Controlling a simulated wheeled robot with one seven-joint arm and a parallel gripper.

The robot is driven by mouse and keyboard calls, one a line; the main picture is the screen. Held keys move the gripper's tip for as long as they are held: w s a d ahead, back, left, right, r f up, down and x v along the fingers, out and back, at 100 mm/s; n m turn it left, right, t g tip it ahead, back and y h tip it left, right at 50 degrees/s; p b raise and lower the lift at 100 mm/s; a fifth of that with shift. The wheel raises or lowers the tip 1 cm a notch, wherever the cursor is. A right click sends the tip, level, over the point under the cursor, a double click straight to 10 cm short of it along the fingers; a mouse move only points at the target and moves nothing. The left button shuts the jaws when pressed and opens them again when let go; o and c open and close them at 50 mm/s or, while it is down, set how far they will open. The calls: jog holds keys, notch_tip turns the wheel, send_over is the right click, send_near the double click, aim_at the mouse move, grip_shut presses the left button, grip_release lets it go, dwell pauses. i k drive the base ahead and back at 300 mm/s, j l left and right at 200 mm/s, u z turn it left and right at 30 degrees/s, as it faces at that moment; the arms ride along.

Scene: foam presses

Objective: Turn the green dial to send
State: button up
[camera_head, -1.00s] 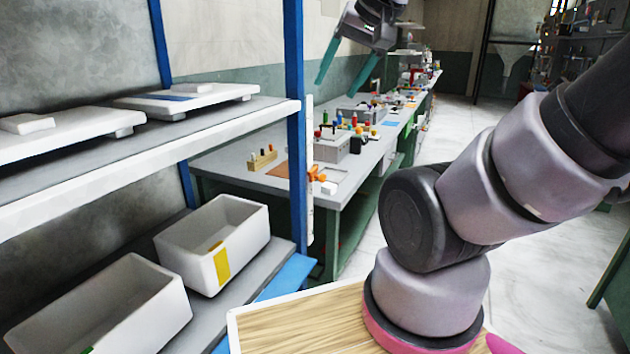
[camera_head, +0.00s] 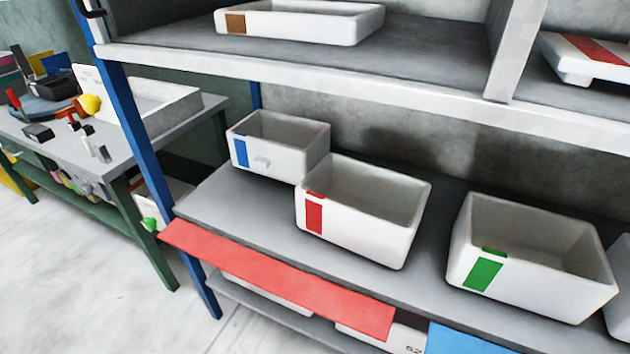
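No green dial can be made out for certain. A small green knob-like piece (camera_head: 150,224) shows at the front of a white box (camera_head: 163,203) behind the blue shelf post. It is too small to tell whether it is a dial, and no "send" mark is readable. My gripper's fingers are not in view.
A shelf unit with a blue post (camera_head: 138,135) holds white bins with a blue label (camera_head: 284,162), a red label (camera_head: 340,238) and a green label (camera_head: 500,285). A red strip (camera_head: 275,275) runs along its edge. A cluttered workbench (camera_head: 120,150) stands at left, with open floor (camera_head: 70,265) in front.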

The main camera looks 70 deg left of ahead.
aim_at(150, 224)
jog(key=l+u, duration=0.15)
jog(key=u, duration=1.15)
jog(key=j+u, duration=0.15)
jog(key=u, duration=2.1)
jog(key=i+j+u, duration=0.1)
jog(key=i+j, duration=0.15)
jog(key=i, duration=0.15)
jog(key=i+j, duration=0.15)
jog(key=i, duration=0.3)
jog(key=i+j+u, duration=0.15)
jog(key=i, duration=0.25)
